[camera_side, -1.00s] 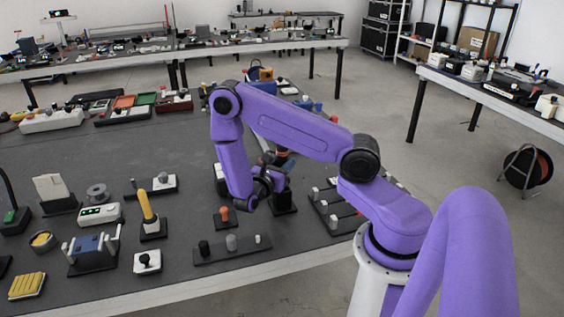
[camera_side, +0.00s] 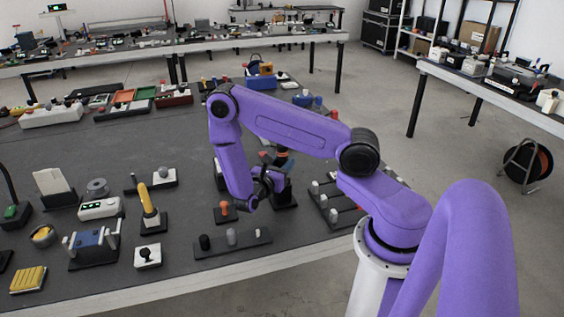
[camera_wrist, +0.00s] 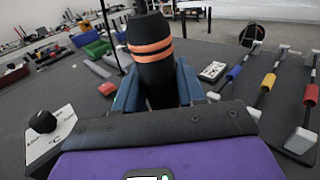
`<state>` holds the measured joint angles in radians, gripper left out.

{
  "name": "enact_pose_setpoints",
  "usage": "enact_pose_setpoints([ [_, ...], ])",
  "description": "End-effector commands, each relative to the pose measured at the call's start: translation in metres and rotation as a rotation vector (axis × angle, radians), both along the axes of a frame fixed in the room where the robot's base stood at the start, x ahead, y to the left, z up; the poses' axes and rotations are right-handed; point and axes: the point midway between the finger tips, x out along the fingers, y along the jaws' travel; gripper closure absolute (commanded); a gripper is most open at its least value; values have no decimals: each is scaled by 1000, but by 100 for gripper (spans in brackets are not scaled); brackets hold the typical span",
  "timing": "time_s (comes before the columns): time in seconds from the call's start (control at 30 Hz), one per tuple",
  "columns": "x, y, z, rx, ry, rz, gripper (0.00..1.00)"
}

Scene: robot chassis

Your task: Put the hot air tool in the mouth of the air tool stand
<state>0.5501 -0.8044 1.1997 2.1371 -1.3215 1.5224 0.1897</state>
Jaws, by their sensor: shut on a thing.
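The hot air tool, a thick dark cylinder with two orange bands, stands upright in the wrist view (camera_wrist: 150,62). My gripper (camera_wrist: 157,85) has its blue fingers shut on either side of it. In the side view the tool's orange-banded top (camera_side: 283,152) shows just behind my wrist, and my gripper (camera_side: 272,182) is partly hidden by the arm. A black base (camera_side: 285,200) shows below the gripper; I cannot tell whether it is the air tool stand. The stand's mouth is not clearly visible, and the tool's lower end is hidden in both views.
A white box with a black knob (camera_wrist: 45,128) is at the wrist view's left. Rails with coloured sleeves (camera_wrist: 268,82) lie at its right. In the side view, an orange-topped post (camera_side: 225,210) and a black strip with pegs (camera_side: 232,243) stand near the bench's front edge.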

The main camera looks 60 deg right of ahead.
Motion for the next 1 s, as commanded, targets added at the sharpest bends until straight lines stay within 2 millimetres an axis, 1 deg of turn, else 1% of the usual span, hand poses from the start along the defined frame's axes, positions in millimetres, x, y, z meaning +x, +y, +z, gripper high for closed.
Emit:
enact_pose_setpoints([
  [0.23,0,0,-5,-1,1,0,87],
  [0.27,0,0,-5,-1,1,0,57],
  [0.3,0,0,-5,-1,1,0,44],
  [0.33,0,0,-5,-1,1,0,34],
  [0.37,0,0,-5,-1,1,0,31],
  [0.63,0,0,-5,1,1,0,31],
  [0.73,0,5,-5,1,1,1,31],
  [0.87,1,21,-5,1,0,4,31],
  [1.0,1,49,-5,1,0,6,31],
])
